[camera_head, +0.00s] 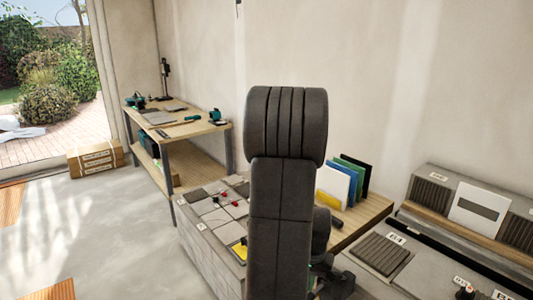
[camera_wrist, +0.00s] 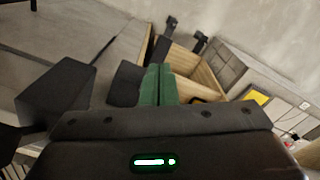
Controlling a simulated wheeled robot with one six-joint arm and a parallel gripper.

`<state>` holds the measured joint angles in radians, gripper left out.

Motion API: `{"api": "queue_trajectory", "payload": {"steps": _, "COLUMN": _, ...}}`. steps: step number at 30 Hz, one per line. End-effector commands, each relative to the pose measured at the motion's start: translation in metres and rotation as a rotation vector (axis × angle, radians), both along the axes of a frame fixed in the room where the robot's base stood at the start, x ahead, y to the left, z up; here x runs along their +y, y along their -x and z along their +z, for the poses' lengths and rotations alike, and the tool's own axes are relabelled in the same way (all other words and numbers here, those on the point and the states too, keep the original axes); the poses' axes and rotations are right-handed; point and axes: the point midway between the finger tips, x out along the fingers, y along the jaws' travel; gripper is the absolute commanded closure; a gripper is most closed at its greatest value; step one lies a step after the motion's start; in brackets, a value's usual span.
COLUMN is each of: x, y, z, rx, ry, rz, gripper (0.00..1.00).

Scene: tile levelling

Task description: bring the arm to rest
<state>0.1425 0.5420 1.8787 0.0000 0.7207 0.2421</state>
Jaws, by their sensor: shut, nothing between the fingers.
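My gripper (camera_wrist: 157,84) shows in the wrist view as two green fingers lying side by side. It is shut and holds nothing. In the wrist view it points toward an open wooden-sided box (camera_wrist: 207,75), with no contact that I can make out. In the head view my dark arm stands upright in the middle of the picture, and I cannot make out the fingers there. The arm hides part of the low tiled platform (camera_head: 205,235) and of the wooden surface behind it.
Grey tiles with small red pieces and a yellow patch (camera_head: 239,250) lie on the platform. Coloured panels (camera_head: 349,173) stand upright on a wooden surface to the right. A tool bench (camera_head: 185,130) is at the back left, near cardboard boxes (camera_head: 96,157). The floor at left is mostly clear.

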Motion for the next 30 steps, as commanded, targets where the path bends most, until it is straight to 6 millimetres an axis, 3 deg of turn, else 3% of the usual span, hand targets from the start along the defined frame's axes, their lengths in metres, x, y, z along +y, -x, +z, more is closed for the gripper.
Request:
{"api": "queue_trajectory", "payload": {"steps": 1, "x": 0.000, "y": 0.000, "z": -0.012, "rx": 0.001, "ry": 0.000, "rz": 0.000, "gripper": 1.00}}
{"api": "queue_trajectory", "payload": {"steps": 9, "x": 0.000, "y": 0.000, "z": -0.047, "rx": 0.001, "ry": 0.000, "rz": 0.000, "gripper": 1.00}}
{"api": "queue_trajectory", "payload": {"steps": 12, "x": -0.001, "y": -0.001, "z": -0.023, "rx": 0.000, "ry": 0.000, "rz": 0.000, "gripper": 1.00}}
{"api": "queue_trajectory", "payload": {"steps": 30, "x": -0.006, "y": -0.004, "z": 0.051, "rx": -0.001, "ry": 0.000, "rz": -0.001, "gripper": 1.00}}
